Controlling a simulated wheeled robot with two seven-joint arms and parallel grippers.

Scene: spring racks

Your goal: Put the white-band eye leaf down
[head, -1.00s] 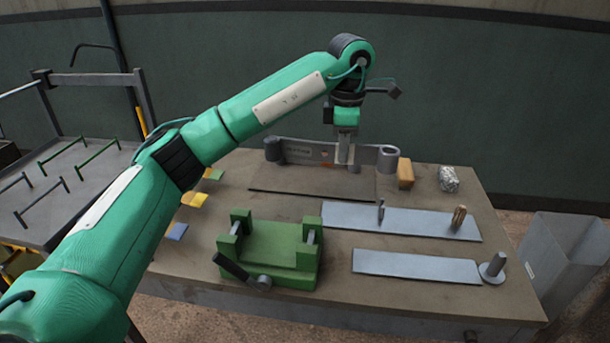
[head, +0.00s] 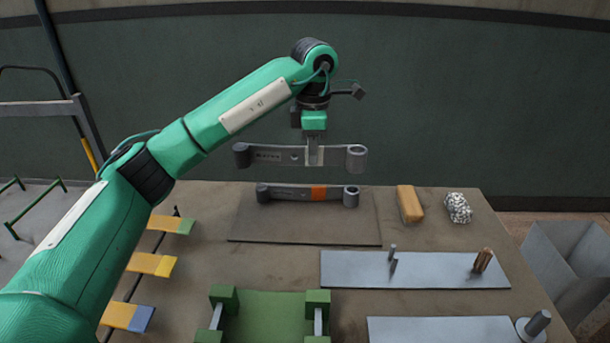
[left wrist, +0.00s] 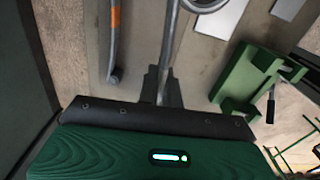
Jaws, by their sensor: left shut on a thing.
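My left gripper (head: 314,154) is shut on a long grey eye leaf (head: 270,154) with a rolled eye at each end, held level in the air. The gripper covers part of it, and I cannot make out a white band. A second grey leaf with an orange band (head: 319,193) lies on the dark mat (head: 300,232), below the held one in the head view. In the left wrist view the held leaf (left wrist: 170,42) runs up from the gripper (left wrist: 163,85), and the orange-banded leaf (left wrist: 113,48) lies apart at its left. My right gripper is not in view.
A green fixture (head: 268,318) stands at the front. Two pale plates (head: 430,270) (head: 440,330) lie at the right, with pins nearby. A tan block (head: 409,204) and a crumpled speckled lump (head: 458,208) sit at the back right. The front part of the mat is bare.

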